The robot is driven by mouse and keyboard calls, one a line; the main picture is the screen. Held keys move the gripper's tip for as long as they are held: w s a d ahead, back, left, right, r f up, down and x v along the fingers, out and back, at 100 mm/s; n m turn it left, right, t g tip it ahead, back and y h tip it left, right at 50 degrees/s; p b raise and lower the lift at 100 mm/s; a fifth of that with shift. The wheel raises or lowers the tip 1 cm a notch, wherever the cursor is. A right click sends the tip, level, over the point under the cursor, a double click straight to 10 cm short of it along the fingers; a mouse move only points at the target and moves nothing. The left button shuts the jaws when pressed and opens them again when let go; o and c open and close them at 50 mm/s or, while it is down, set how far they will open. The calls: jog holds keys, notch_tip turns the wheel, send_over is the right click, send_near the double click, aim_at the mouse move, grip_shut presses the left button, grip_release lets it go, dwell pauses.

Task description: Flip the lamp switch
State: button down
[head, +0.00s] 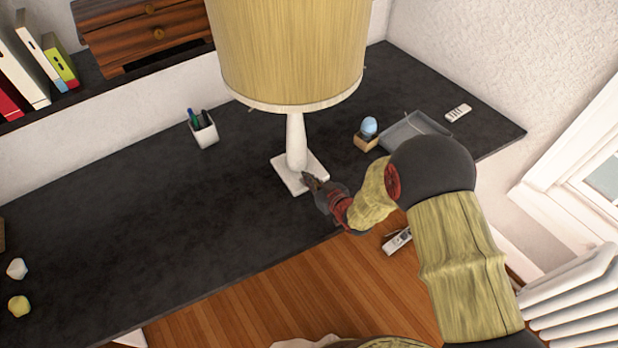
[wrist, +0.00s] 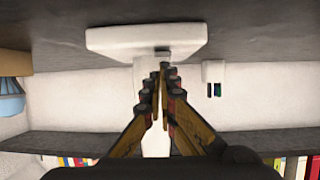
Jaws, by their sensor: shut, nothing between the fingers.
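The lamp has a tan shade (head: 290,50), a white stem (head: 296,145) and a square white base (head: 287,183), and stands upright on the dark desk. My gripper (head: 309,179) is shut and empty, with its tips at the base's front right side in the head view. In the wrist view the picture is upside down; the lamp base (wrist: 115,40) is at the top and my fingertips (wrist: 162,69) point at a small grey block on it, which looks like the switch (wrist: 162,54). The tips are very close to it; I cannot tell whether they touch.
A pen cup (head: 204,133) stands behind left. A small wooden holder (head: 366,142) with a blue egg-shaped thing (head: 369,125), a grey tray (head: 405,130) and a white remote (head: 459,113) lie to the right.

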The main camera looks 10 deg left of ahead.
jog(key=shift+s+d+f+b, duration=0.2)
jog(key=shift+d+f+b, duration=0.05)
jog(key=shift+f+b, duration=0.45)
jog(key=shift+r, duration=0.2)
jog(key=shift+a, duration=0.1)
jog(key=shift+w+a+r, duration=0.4)
jog(key=shift+w+a, duration=0.05)
jog(key=shift+w, duration=0.1)
jog(key=shift+r, duration=0.15)
